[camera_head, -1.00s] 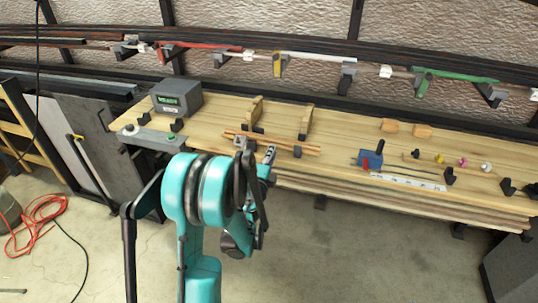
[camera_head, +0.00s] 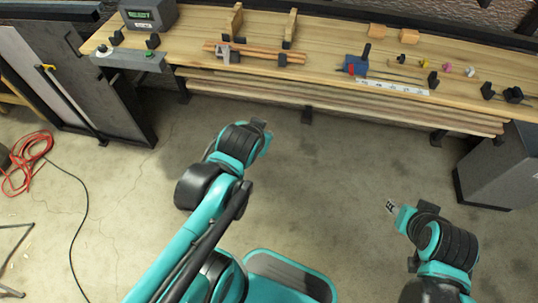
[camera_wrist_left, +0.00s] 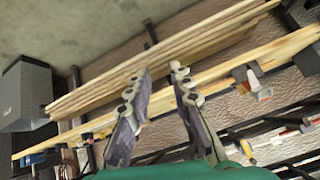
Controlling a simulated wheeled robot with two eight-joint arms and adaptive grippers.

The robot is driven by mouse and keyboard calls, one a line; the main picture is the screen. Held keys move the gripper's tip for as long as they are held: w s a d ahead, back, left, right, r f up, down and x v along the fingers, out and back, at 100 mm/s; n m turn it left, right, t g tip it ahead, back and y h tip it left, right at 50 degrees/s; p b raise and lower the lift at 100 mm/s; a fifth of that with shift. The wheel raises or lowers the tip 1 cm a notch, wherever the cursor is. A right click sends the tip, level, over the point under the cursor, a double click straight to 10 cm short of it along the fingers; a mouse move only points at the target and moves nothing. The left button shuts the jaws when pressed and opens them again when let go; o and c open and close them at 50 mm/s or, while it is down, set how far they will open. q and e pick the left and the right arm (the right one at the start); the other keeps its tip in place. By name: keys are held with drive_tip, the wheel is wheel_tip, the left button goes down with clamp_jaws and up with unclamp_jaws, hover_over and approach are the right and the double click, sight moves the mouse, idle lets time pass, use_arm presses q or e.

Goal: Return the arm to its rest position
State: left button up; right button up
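My left arm (camera_head: 190,235) comes in from the bottom left, teal and black. Its gripper (camera_head: 264,129) is over the bare floor, short of the bench, and looks small in the head view. In the left wrist view my left gripper (camera_wrist_left: 160,78) has its two fingers apart with nothing between them. My right arm (camera_head: 446,245) is folded low at the right, over the floor. Its gripper (camera_head: 391,207) is small and partly hidden, so its opening cannot be told. Thin wooden laths (camera_head: 262,53) lie on the wooden bench (camera_head: 330,30), away from both grippers.
A grey box with a lit display reading REJECT (camera_head: 148,15) stands at the bench's left. A blue clamp tool (camera_head: 356,65) and a marked white strip (camera_head: 388,87) lie right of the laths. A grey cabinet (camera_head: 500,170) stands at right, red cable (camera_head: 28,165) at left. Floor between is clear.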

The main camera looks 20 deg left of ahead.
use_arm(q)
drive_tip(key=s+d+f+g+h, duration=0.1)
drive_tip(key=s+d+f+h, duration=0.1)
drive_tip(key=s+d, duration=0.2)
drive_tip(key=shift+s+d+g, duration=0.3)
drive_tip(key=shift+s+d, duration=0.1)
drive_tip(key=shift+s, duration=0.1)
drive_tip(key=shift+a, duration=0.1)
